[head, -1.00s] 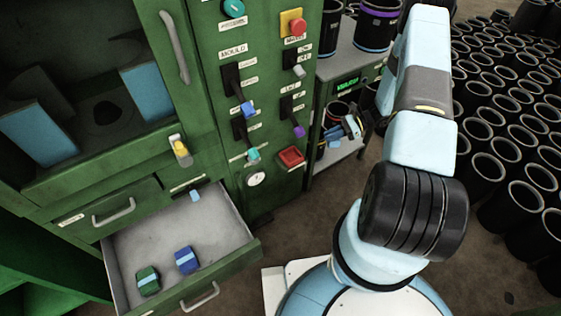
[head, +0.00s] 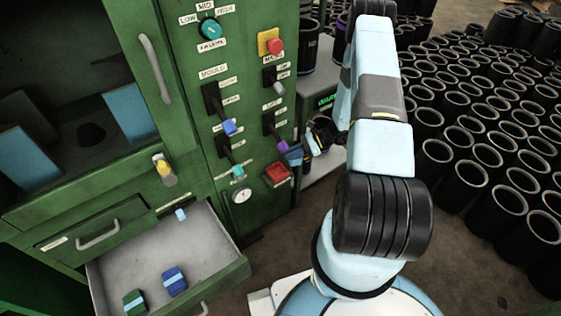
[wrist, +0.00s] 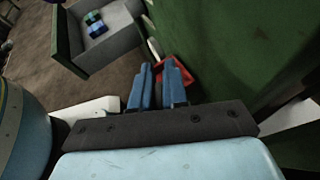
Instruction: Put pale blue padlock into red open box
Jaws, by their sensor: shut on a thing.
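The red open box (head: 278,174) is on the green cabinet's front, low on the control panel. My gripper (head: 294,155) is just above and right of it in the head view. In the wrist view my gripper's blue fingers (wrist: 157,84) point at the red box (wrist: 181,69), which they partly cover. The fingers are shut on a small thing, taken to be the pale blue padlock. It is hidden by the fingers, and its shape cannot be made out. I cannot tell whether it touches the box.
The open drawer (head: 243,272) juts out at lower left, holding a blue block (head: 174,281) and a green block (head: 134,302). Levers and a gauge (head: 242,195) surround the box. Black sleeves (head: 436,160) crowd the floor at right.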

